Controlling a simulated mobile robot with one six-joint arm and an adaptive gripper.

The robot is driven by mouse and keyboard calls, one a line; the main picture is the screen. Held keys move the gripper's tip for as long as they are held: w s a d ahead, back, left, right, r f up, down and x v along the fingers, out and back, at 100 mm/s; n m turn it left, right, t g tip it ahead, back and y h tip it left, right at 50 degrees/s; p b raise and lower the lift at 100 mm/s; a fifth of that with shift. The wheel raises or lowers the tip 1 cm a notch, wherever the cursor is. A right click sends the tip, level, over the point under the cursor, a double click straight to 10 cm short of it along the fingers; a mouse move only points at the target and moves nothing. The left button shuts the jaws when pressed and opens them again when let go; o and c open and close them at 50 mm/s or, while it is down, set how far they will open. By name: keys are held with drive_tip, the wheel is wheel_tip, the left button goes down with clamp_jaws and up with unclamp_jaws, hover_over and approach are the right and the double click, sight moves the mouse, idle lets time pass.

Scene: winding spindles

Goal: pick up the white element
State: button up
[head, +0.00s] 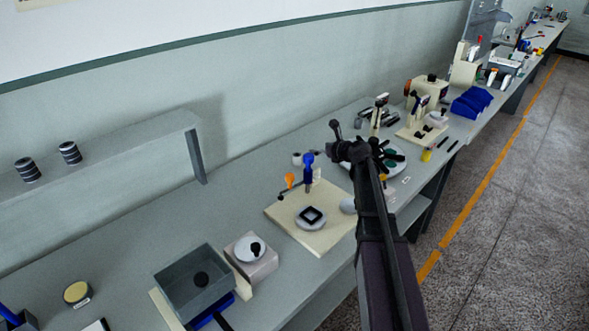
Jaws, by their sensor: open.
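My arm reaches up from the bottom of the head view to the bench. My gripper (388,158) is a small dark shape at its far end, open, above a round pale plate (397,166) with green spots. Several small white things are in view, and I cannot tell which is the white element. One is a small white piece (297,158) at the back edge of a cream board. Another is a pale round piece (348,205) beside my arm, partly hidden by it. A white disc (310,218) with a black square frame lies on the board.
The cream board (290,232) carries a blue-topped post (308,165) and an orange piece (290,180). A grey box (195,280) and a pale block with a white dial (250,252) stand front left. Cream machines (428,92) and blue bins (471,102) stand farther back. A raised shelf (120,148) runs along the wall.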

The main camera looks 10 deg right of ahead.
drive_tip(key=b, duration=0.5)
approach(300, 160)
drive_tip(key=shift+v, duration=0.95)
drive_tip(key=shift+w+r, duration=0.1)
drive_tip(key=shift+b+x, duration=1.7)
drive_tip(key=shift+x, duration=2.55)
drive_tip(key=shift+b+x, duration=1.1)
drive_tip(key=shift+x, duration=1.55)
drive_tip(key=c, duration=1.2)
